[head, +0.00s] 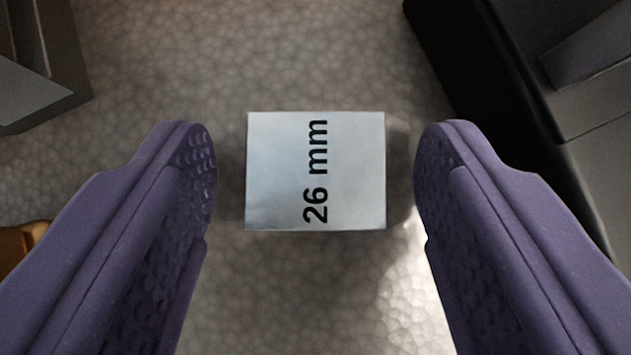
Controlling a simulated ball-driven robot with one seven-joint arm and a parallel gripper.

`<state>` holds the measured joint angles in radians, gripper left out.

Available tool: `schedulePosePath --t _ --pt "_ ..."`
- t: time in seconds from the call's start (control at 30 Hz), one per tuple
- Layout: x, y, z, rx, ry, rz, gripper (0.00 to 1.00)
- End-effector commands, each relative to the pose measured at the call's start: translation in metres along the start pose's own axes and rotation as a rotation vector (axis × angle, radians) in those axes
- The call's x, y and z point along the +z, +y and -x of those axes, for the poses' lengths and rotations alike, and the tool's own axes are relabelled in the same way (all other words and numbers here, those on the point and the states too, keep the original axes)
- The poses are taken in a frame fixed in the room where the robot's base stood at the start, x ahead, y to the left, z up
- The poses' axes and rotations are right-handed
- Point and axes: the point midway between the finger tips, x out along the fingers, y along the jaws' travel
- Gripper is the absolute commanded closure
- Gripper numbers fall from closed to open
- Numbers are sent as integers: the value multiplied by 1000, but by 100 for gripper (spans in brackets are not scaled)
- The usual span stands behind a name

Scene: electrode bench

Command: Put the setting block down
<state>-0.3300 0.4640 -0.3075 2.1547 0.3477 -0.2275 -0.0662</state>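The setting block (275,170) is a pale metal block with "26 mm" in black on its top face. It shows in the middle of the head view, on or just above the mottled grey-brown surface; its underside is hidden. My gripper (316,175) has two purple fingers, one on each side of the block. The fingers are apart, with a clear gap between each finger and the block, so the gripper is open and touches nothing.
The mottled bench surface (310,60) is clear above and below the block. A dark, box-like object (490,90) stands at the right. A grey angular object (40,95) is at the upper left. Part of an orange-brown thing (15,245) shows at the left edge.

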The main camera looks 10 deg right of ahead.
Motion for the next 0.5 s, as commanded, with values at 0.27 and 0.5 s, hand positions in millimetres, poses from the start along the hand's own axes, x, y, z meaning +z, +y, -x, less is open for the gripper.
schedulePosePath --t 0.27,0.5 --pt "-4 0 5 0 1 0 38" --pt "-6 -2 55 -3 1 2 38"
